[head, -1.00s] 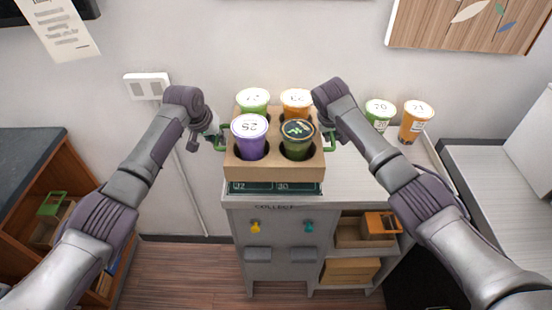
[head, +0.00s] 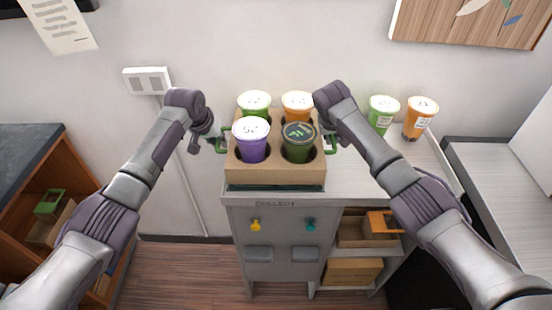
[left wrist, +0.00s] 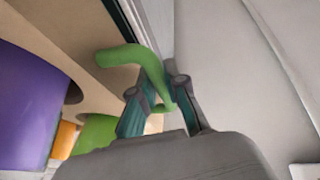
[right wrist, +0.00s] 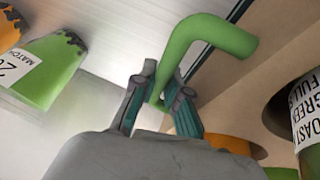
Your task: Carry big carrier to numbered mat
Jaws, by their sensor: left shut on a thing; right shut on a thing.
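The big brown carrier (head: 275,174) holds several lidded cups, among them a purple cup (head: 252,149) and a dark green cup (head: 299,150) in front. It sits level over the dark green mat (head: 275,188), of which only a front strip shows; its numbers are hidden. I cannot tell whether the carrier touches the mat. My left gripper (head: 218,146) is shut on the left green handle, seen in the left wrist view (left wrist: 125,57). My right gripper (head: 329,138) is shut on the right green handle, seen in the right wrist view (right wrist: 205,32).
A green cup (head: 382,115) and an orange cup (head: 420,120) stand on the counter (head: 375,172) to the right of the carrier. The wall is close behind. The counter in front of those cups is clear.

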